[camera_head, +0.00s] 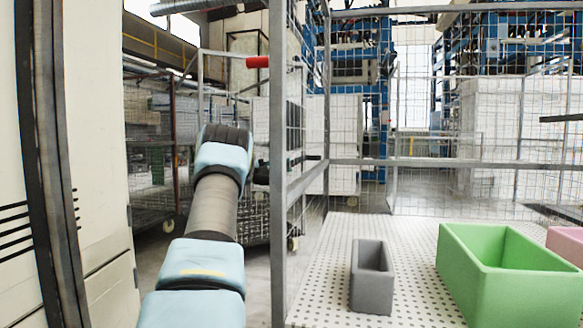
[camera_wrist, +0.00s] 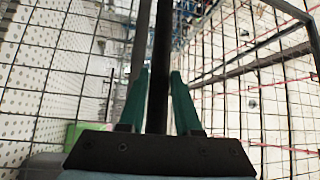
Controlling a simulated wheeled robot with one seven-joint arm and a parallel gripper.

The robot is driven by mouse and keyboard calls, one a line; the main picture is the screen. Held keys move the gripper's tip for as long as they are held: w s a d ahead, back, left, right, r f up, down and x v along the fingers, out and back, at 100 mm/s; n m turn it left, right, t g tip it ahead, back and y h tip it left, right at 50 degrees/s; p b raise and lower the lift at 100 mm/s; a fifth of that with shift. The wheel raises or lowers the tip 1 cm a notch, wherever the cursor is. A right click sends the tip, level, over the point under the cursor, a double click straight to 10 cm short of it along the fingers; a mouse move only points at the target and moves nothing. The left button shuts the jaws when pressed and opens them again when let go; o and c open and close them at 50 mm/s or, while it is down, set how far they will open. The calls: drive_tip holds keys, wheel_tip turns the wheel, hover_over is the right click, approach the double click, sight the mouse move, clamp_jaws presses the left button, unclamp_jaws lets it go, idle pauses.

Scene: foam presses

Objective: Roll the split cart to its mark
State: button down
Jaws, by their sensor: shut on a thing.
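A tall wire-mesh cart frame with grey posts (camera_head: 279,200) stands close in front of me on the right in the head view. I cannot tell for sure that it is the split cart. My gripper (camera_wrist: 158,85) has its two teal fingers on either side of a dark upright bar (camera_wrist: 162,45) in the wrist view, shut on it. In the head view my arm reaches toward the near post, and its end is partly hidden there. No floor mark shows in either view.
A white perforated deck (camera_head: 325,255) carries a small grey bin (camera_head: 371,285), a green bin (camera_head: 505,285) and a pink bin (camera_head: 567,242). A pale cabinet (camera_head: 90,150) stands close on the left. Another mesh cart (camera_head: 150,180) stands behind, with some grey floor between.

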drive_tip(key=shift+r, duration=0.55)
drive_tip(key=c, duration=0.9)
unclamp_jaws()
drive_tip(key=o, duration=0.3)
drive_tip(key=shift+f, duration=0.25)
drive_tip(key=shift+a, duration=0.1)
drive_tip(key=b+v, duration=0.1)
drive_tip(key=v, duration=0.9)
drive_tip(key=shift+s+a, duration=0.15)
drive_tip(key=shift+a, duration=0.15)
drive_tip(key=shift+f, duration=0.1)
